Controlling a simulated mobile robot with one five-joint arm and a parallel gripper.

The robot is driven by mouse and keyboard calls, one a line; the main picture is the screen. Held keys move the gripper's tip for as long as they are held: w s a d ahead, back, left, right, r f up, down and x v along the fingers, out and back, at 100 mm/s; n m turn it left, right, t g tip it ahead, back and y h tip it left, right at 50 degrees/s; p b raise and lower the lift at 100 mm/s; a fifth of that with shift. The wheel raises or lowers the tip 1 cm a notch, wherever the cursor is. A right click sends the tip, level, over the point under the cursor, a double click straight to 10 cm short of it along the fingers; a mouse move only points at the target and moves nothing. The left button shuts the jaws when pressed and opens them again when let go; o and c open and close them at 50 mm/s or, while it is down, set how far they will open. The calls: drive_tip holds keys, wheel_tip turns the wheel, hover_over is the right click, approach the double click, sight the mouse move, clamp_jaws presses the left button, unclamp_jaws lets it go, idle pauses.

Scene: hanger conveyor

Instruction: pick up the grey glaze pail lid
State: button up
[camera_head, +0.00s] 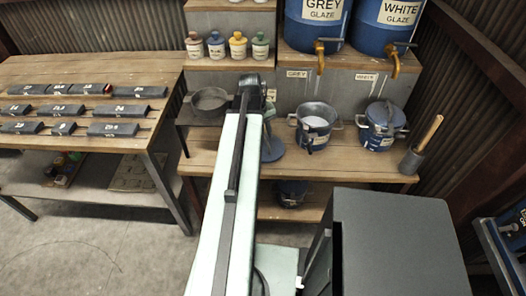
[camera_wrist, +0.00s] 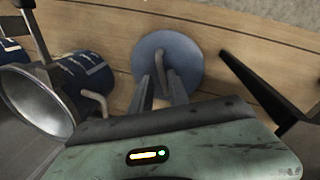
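The grey glaze pail lid is a blue-grey round disc with a bent grey handle; in the wrist view (camera_wrist: 185,55) it lies on the wooden bench just beyond my fingertips. In the head view the lid (camera_head: 272,150) is partly hidden by my arm. My gripper (camera_wrist: 160,88) has its two fingers apart, with wood showing between them, close to the lid's near edge and handle. Contact cannot be told. The open grey glaze pail (camera_head: 313,125) stands on the bench right of the lid; its rim also shows at left in the wrist view (camera_wrist: 35,100).
A lidded white glaze pail (camera_head: 382,127) and a mortar-like pot with a wooden stick (camera_head: 413,160) stand further right. A dark pan (camera_head: 209,101) sits left. Blue glaze tanks (camera_head: 318,25) stand behind. A dark slanted bar (camera_wrist: 255,85) is right of the lid in the wrist view.

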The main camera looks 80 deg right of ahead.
sight(267, 142)
drive_tip(key=f+b, duration=0.1)
drive_tip(key=f, duration=0.1)
drive_tip(key=f+b, duration=0.4)
drive_tip(key=shift+s+d+f, duration=0.2)
drive_tip(key=shift+s+d, duration=0.1)
drive_tip(key=shift+s, duration=0.1)
drive_tip(key=shift+r, duration=0.2)
clamp_jaws()
